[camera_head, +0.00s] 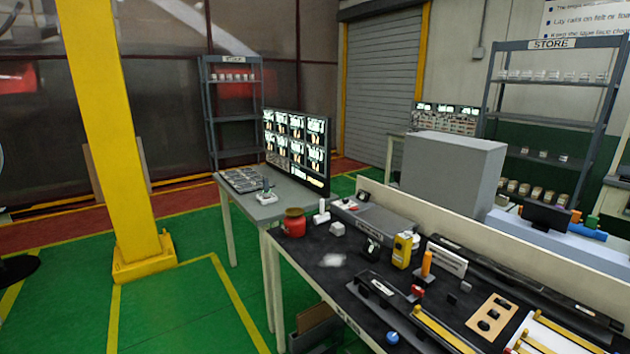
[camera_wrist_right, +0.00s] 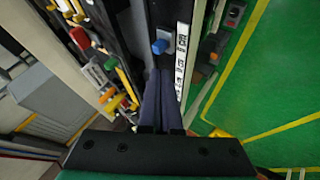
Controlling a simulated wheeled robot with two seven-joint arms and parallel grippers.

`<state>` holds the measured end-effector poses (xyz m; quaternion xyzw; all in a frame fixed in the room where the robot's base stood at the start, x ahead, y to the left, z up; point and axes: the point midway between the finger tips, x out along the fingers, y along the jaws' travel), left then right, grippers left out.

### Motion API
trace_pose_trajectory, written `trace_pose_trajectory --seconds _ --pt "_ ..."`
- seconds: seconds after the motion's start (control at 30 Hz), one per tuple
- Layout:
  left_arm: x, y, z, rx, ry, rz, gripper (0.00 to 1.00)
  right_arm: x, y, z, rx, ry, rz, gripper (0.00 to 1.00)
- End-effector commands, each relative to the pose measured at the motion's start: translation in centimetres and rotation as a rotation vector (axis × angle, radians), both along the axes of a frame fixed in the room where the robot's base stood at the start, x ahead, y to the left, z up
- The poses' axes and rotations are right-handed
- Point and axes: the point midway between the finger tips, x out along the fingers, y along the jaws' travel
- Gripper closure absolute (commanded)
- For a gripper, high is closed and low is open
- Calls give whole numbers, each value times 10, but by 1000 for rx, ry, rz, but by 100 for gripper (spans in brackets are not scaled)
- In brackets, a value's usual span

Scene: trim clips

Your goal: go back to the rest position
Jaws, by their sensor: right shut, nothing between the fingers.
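My right gripper (camera_wrist_right: 160,72) shows in the right wrist view, its two dark fingers pressed together with nothing between them. The fingers point toward the front edge of the black-topped bench (camera_head: 330,262), close to a blue knob (camera_wrist_right: 158,46); whether they touch it cannot be told. In the head view the blue knob (camera_head: 391,337) sits at the bench's near edge. Neither gripper nor arm shows in the head view, and my left gripper is in no view.
A yellow post (camera_head: 110,120) stands at the left. Green floor (camera_head: 185,305) in front of the bench is clear.

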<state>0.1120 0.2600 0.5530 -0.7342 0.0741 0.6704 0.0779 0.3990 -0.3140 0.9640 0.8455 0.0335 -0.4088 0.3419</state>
Motion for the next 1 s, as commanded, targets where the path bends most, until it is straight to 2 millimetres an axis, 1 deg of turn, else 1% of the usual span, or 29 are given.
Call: trace_pose_trajectory --seconds 0.03,0.13,0.23,0.33,0.4,0.47,0.5,0.57,0.6,0.67,0.7,0.77,0.8,0.87,0.9,0.97,1.0 --pt "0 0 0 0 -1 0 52 -15 12 -9 86 52 -66 100" --pt "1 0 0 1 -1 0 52 -45 36 -23 233 167 -176 100" --pt "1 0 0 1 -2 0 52 -72 63 -31 367 276 -259 100" --pt "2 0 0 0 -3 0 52 -97 91 -32 488 383 -322 100" --pt "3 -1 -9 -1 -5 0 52 -90 88 -69 465 393 -319 100" --pt "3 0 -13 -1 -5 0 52 -87 88 -93 460 400 -319 100" --pt "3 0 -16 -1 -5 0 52 -86 88 -109 458 406 -320 100" --pt "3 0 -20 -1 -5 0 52 -85 88 -135 455 416 -320 100" --pt "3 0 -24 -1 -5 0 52 -85 88 -153 454 421 -321 100" --pt "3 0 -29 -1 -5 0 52 -87 89 -183 450 433 -322 100" --pt "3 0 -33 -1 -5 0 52 -89 88 -204 448 441 -322 100" --pt "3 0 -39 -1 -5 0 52 -94 88 -238 444 454 -323 100" --pt "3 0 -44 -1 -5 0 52 -100 87 -264 441 464 -323 100" --pt "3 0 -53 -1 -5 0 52 -113 86 -307 436 481 -325 100" --pt "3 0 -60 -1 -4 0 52 -125 84 -338 431 495 -326 100" --pt "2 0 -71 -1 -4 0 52 -149 80 -386 424 517 -328 100" --pt "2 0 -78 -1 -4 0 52 -168 77 -415 419 531 -328 100"
